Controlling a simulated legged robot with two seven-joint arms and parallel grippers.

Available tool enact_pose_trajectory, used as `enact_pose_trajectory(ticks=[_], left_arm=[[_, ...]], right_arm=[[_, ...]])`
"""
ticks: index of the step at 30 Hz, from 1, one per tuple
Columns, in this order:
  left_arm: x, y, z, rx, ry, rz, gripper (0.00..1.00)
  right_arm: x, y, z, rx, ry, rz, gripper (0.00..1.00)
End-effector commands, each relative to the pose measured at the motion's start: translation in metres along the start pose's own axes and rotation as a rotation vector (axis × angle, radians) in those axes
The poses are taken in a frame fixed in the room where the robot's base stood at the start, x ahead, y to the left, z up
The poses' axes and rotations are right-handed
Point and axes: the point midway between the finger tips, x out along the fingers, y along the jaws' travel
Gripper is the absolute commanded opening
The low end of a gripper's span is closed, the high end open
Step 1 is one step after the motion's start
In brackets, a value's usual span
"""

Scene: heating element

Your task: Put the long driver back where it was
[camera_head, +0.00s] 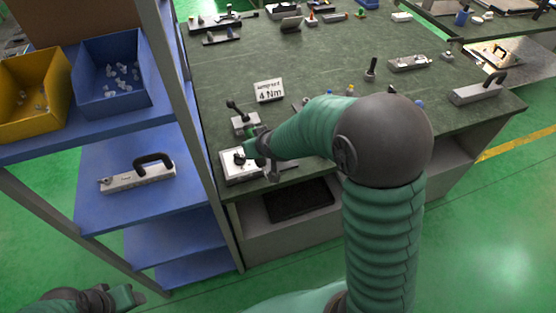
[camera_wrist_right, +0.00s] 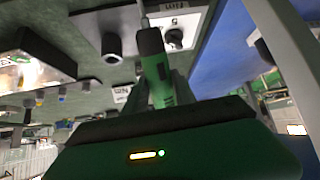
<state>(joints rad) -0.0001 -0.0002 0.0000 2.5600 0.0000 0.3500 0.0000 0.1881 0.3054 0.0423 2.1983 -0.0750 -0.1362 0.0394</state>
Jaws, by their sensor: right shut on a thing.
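My right gripper (camera_head: 262,148) is over the front left corner of the green bench. It is shut on the long driver, whose green and dark handle (camera_wrist_right: 153,62) stands between the fingers in the wrist view. A thin shaft runs from the handle to the top edge of that view, and its tip is out of sight. In the head view the driver is mostly hidden by my gripper. A pale metal block (camera_head: 232,172) with a dark round part lies just left of the gripper. My left gripper (camera_head: 126,296) is low at the bottom left, away from the bench, its jaw gap unclear.
A small block with a black-handled tool (camera_head: 237,113) stands behind the gripper, near a "4 Nm" sign (camera_head: 270,91). A blue shelf (camera_head: 85,200) with yellow (camera_head: 35,95) and blue bins (camera_head: 112,75) stands at left. The bench middle (camera_head: 320,65) is mostly clear.

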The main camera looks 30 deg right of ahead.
Motion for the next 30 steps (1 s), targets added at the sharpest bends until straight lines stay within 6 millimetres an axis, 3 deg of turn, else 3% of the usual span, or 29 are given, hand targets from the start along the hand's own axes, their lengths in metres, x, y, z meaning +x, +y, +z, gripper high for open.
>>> enact_pose_trajectory(ticks=[1, 5, 9, 13, 16, 30], left_arm=[[0.023, 0.0, 0.005, -0.001, 0.0, 0.0, 0.54], [0.056, 0.0, 0.013, -0.001, 0.0, 0.0, 0.54], [0.091, 0.0, 0.022, 0.0, -0.001, 0.0, 0.54], [0.101, 0.0, 0.024, 0.0, -0.001, 0.0, 0.54], [0.104, 0.0, 0.025, 0.0, 0.0, 0.0, 0.54], [0.118, 0.0, 0.028, 0.0, 0.0, 0.0, 0.54]], right_arm=[[0.013, 0.013, 0.001, 0.013, 0.095, 0.013, 0.0], [0.016, 0.044, -0.027, 0.034, 0.387, 0.042, 0.0], [-0.003, 0.08, -0.056, 0.049, 0.665, 0.083, 0.0], [-0.026, 0.092, -0.072, 0.051, 0.775, 0.107, 0.0], [-0.021, 0.093, -0.065, 0.053, 0.791, 0.111, 0.0], [0.036, 0.093, -0.009, 0.055, 0.789, 0.109, 0.0]])
